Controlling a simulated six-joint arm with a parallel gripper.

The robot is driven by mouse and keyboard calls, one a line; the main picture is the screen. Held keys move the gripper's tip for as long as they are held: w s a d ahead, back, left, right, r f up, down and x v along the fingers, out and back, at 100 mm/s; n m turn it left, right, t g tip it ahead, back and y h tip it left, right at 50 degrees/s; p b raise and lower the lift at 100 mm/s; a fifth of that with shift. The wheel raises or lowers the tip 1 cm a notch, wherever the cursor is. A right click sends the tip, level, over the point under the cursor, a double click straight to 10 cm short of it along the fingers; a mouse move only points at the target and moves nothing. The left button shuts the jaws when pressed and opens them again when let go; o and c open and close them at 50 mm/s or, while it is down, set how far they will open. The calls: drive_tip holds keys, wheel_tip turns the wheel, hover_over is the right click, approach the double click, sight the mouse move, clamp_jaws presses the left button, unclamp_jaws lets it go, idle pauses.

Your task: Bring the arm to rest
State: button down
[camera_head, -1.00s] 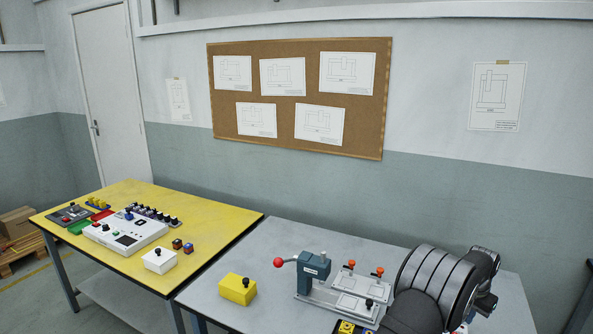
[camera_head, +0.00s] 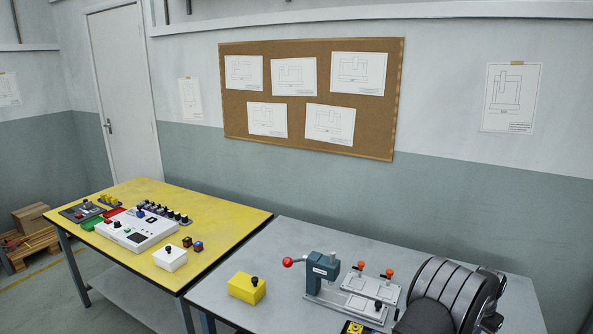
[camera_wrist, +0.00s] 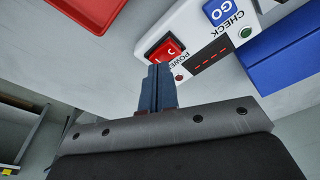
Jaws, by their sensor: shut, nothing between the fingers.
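My gripper (camera_wrist: 158,88) shows in the wrist view with its two blue-grey fingers pressed together and nothing between them. The fingertips are in front of a white control box (camera_wrist: 185,22), close to its red power button (camera_wrist: 164,50) in the picture. I cannot tell whether they touch it. In the head view, part of my arm shows at the lower right, and my gripper is out of sight.
In the wrist view, a red tray (camera_wrist: 88,12) is upper left and a blue bin (camera_wrist: 285,50) right. In the head view, a grey bench (camera_head: 235,258) carries a clamp fixture (camera_head: 321,272) and a yellow box (camera_head: 246,288). A yellow table (camera_head: 150,190) with devices stands left.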

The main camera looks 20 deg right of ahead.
drive_tip(key=shift+f, duration=0.5)
drive_tip(key=shift+r, duration=0.1)
wheel_tip(320, 180, up, 6)
drive_tip(key=shift+r, duration=0.2)
wheel_tip(320, 180, down, 7)
drive_tip(key=shift+f, duration=0.1)
wheel_tip(320, 180, up, 10)
drive_tip(key=f, duration=0.1)
drive_tip(key=a+r+n+h, duration=0.3)
drive_tip(key=a+r+n, duration=0.8)
drive_tip(key=n, duration=0.2)
drive_tip(key=shift+w+a+n+h, duration=0.3)
drive_tip(key=shift+w+a+n, duration=0.05)
drive_tip(key=shift+w+n, duration=0.05)
